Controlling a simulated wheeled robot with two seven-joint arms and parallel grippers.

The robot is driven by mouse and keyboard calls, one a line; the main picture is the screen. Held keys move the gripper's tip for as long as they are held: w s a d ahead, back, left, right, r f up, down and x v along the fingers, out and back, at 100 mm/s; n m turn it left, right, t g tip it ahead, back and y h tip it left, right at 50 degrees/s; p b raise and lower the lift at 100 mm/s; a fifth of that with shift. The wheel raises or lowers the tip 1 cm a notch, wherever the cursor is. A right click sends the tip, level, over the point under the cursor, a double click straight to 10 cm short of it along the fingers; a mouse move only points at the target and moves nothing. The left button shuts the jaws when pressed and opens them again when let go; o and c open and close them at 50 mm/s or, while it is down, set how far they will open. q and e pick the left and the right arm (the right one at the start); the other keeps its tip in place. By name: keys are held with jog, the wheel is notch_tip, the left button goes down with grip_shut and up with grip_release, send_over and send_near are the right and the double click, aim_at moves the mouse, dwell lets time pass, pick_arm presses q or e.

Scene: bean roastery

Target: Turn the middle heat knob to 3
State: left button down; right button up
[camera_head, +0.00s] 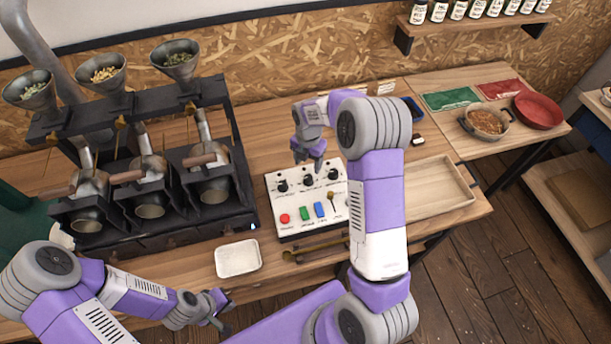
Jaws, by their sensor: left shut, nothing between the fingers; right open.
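The white control panel (290,228) stands on the wooden bench with three black knobs along its back. The middle heat knob (308,180) sits between the left knob (282,186) and the right knob (333,174). Its pointer setting is too small to read. My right gripper (309,164) is open and points down just behind and above the middle knob; I cannot tell whether it touches the panel. My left gripper (220,312) is shut and empty, low at the front of the bench, away from the panel.
Red, green and blue buttons (318,210) and a small lever line the panel's front. A black roaster (160,232) with three funnels stands left. A small white tray (237,258) lies front left. A wooden tray (440,172) lies to the right, partly behind my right arm.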

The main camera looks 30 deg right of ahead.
aim_at(308, 177)
jog(key=shift+s+f, duration=0.15)
jog(key=shift+f, duration=0.35)
jog(key=shift+s+f, duration=0.1)
jog(key=shift+f, duration=2.9)
jog(key=c, duration=1)
